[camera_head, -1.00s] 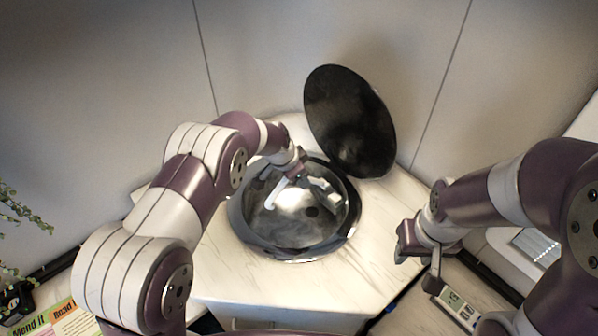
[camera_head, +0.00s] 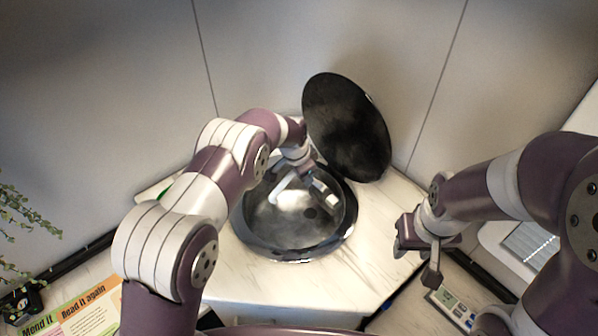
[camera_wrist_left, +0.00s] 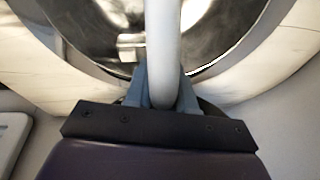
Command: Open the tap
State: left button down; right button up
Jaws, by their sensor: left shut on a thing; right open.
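The tap (camera_head: 283,188) is a pale spout over the round steel sink (camera_head: 262,240) in the corner counter. In the left wrist view the tap (camera_wrist_left: 163,45) is a light grey tube running up between the fingers. My left gripper (camera_wrist_left: 161,98) is shut on this tube, one finger on each side. In the head view my left gripper (camera_head: 318,183) is over the back of the sink, partly hidden by its own arm. My right gripper (camera_head: 416,250) is open and empty, to the right of the counter and apart from the tap.
A round dark lid (camera_head: 347,128) stands raised behind the sink, close to my left wrist. The white counter (camera_head: 265,288) in front of the sink is bare. A small device with a display (camera_head: 455,306) lies below my right gripper. Magazines (camera_head: 85,312) lie at lower left.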

pick_arm(q)
jog(key=shift+w+d+r+g+y, duration=0.5)
jog(key=shift+w+d+r+y, duration=0.2)
jog(key=shift+w+d, duration=0.15)
jog(key=shift+w+d+r+p, duration=0.1)
jog(key=shift+d+p, duration=0.05)
jog(key=shift+p, duration=0.3)
jog(key=shift+w+g+y, duration=0.15)
jog(key=shift+g+y, duration=0.15)
jog(key=c, duration=1.1)
grip_release()
jog(key=shift+o, duration=0.2)
